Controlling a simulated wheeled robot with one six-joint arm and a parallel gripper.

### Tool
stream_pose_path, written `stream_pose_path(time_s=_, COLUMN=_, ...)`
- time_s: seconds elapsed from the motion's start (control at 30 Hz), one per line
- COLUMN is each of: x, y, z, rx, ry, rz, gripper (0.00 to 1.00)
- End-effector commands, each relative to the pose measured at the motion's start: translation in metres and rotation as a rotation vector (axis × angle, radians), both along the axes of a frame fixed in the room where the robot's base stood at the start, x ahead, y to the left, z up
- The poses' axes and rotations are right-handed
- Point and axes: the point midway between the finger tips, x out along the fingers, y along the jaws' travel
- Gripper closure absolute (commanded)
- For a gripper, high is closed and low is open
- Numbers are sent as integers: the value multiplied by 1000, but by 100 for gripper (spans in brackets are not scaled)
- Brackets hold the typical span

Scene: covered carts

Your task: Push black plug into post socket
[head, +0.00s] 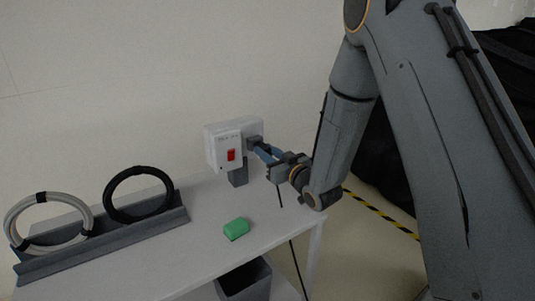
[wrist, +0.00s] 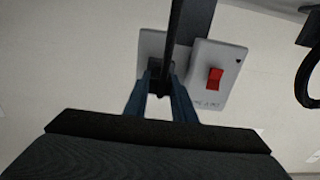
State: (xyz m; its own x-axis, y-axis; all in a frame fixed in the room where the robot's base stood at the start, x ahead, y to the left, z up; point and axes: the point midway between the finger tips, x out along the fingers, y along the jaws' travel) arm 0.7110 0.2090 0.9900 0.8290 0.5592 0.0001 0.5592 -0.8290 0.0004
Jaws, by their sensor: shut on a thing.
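The white post box (head: 222,150) with a red switch (head: 231,155) stands on a short grey post (head: 238,176) at the table's back edge. In the wrist view the switch (wrist: 214,78) is right of a grey-white socket plate (wrist: 149,45). My gripper (head: 257,148) has blue fingers shut on the black plug (head: 252,143), at the right side of the box. In the wrist view the plug (wrist: 160,72) is between the fingertips (wrist: 163,82), against or just in front of the plate; the fingers and a dark cable hide whether it is seated.
A grey rack (head: 120,235) holds a white cable coil (head: 50,220) and a black coil (head: 138,194) on the left. A green block (head: 236,229) lies on the white table (head: 200,262). A dark bin (head: 245,280) is below. Yellow-black floor tape (head: 380,213) runs at right.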

Motion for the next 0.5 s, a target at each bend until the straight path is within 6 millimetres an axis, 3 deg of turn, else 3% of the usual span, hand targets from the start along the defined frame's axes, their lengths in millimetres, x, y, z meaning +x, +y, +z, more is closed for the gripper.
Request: stream_pose_path(time_s=0.5, x=10, y=7, z=0, rx=0, ry=0, rz=1, gripper=100)
